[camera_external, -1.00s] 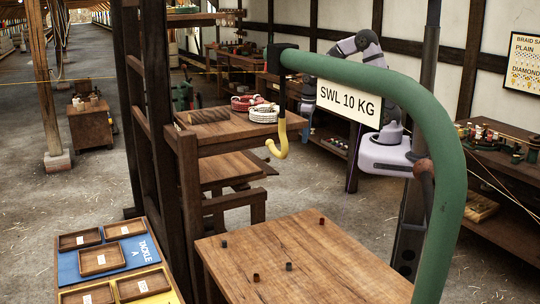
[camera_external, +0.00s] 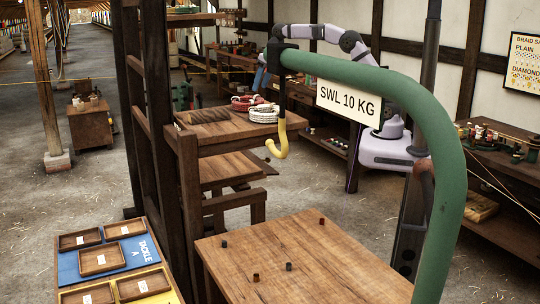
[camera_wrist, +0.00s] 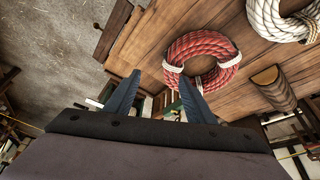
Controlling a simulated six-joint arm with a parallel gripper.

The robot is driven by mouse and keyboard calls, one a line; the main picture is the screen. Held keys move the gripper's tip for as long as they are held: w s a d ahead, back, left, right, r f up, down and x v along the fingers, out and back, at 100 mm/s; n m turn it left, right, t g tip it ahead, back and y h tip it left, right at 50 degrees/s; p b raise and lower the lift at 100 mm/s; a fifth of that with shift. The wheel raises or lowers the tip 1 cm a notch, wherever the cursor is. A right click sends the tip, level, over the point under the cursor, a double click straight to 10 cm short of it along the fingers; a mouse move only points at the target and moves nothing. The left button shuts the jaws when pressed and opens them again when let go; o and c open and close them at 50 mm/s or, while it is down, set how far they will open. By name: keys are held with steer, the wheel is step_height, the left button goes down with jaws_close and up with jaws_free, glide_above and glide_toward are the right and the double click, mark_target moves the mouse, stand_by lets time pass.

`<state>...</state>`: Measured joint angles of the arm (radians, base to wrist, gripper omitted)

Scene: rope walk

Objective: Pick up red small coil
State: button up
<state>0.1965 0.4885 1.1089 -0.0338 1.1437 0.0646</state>
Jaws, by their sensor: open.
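The red coil (camera_wrist: 191,42) is a ring of red rope with pale bindings, lying on a wooden bench top. In the external view my gripper is above the bench near the coil, largely hidden behind the hook post.
A white rope coil (camera_wrist: 273,22) lies beside the red one. A brown cylindrical piece (camera_wrist: 273,88) is also on the bench (camera_external: 222,134). A green crane arm (camera_external: 400,85) with a yellow hook (camera_external: 280,150) stands in the foreground. Small trays (camera_external: 100,259) are at lower left.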

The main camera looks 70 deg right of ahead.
mark_target(254, 97)
steer(key=shift+w+a+r+n, duration=0.15)
steer(key=shift+a+r+n, duration=0.1)
steer(key=shift+a, duration=0.35)
steer(key=shift+w+a+r+n, duration=0.15)
steer(key=shift+a+n, duration=0.1)
steer(key=shift+a, duration=0.3)
steer(key=shift+s+p+x, duration=0.1)
steer(key=shift+p+x, duration=0.9)
steer(key=shift+x, duration=0.85)
steer(key=shift+s+p+x, duration=0.15)
steer(key=shift+p+x, duration=0.85)
steer(key=shift+x, duration=0.85)
steer(key=shift+a, duration=0.15)
jaws_close()
